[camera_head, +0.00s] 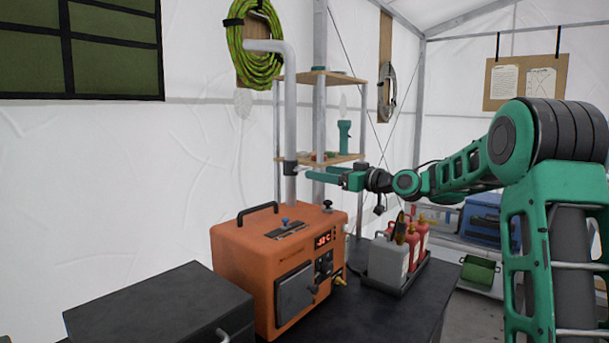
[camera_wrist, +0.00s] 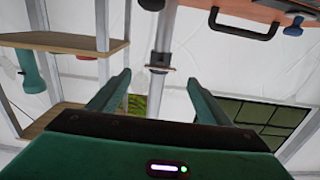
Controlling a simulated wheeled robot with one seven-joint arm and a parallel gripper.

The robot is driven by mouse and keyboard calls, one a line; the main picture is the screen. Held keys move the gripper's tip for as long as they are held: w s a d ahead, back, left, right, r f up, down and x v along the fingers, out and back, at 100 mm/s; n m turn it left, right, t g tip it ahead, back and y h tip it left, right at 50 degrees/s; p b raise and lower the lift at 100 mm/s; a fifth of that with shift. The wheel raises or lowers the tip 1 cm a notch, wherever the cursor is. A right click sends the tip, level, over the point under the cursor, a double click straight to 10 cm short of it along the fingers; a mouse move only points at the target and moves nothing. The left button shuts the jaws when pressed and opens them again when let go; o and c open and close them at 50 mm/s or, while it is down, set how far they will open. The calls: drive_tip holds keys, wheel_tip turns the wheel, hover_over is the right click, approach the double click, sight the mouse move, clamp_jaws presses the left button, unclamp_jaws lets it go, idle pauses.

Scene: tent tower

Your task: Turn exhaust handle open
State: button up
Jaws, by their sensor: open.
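A grey exhaust pipe (camera_head: 290,110) rises from the orange heater box (camera_head: 262,270) and bends left near the top. A dark collar (camera_head: 290,168) with a small handle sits partway up the pipe; the handle's exact angle is hard to tell. My gripper (camera_head: 310,174) is just right of the collar at about its height. In the wrist view, which looks upside down, the open green fingers (camera_wrist: 158,78) are spread to either side of the pipe, and the collar with its small handle (camera_wrist: 160,68) shows between and beyond them. Nothing is held.
A shelf (camera_head: 335,157) with a green tool stands behind my gripper. Grey and red canisters (camera_head: 388,260) stand in a tray right of the heater. A black case (camera_head: 160,305) is at front left. A coiled green hose (camera_head: 258,50) hangs on the tent wall.

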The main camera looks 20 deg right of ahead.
sight(304, 169)
drive_tip(key=x, duration=0.7)
drive_tip(key=shift+a, duration=0.15)
